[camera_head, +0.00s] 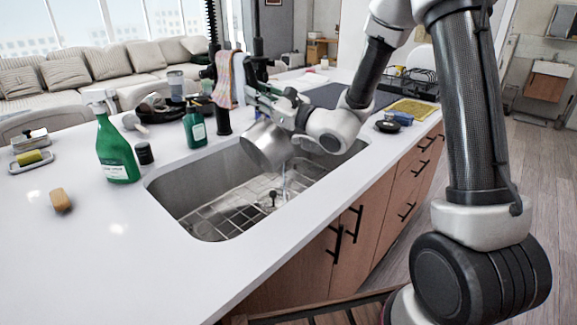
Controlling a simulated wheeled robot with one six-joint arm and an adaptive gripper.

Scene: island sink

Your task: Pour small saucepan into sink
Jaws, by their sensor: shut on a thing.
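The small saucepan (265,146) is a silver metal pan held over the sink, tilted with its open side facing down and to the right. A thin clear stream shows below it, over the wire rack in the basin. The sink (175,192) is a steel basin set into the white island. My gripper (272,104) is above and behind the saucepan, shut on it. The saucepan's handle and my fingertips are partly hidden by the gripper and wrist, so the exact grip is not clear.
A green spray bottle (117,148), a dark jar (144,153) and a green soap bottle (195,128) stand left of and behind the sink. A colourful towel (228,78) hangs behind. A sponge (61,200) lies at left. The front-left counter (150,265) is clear.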

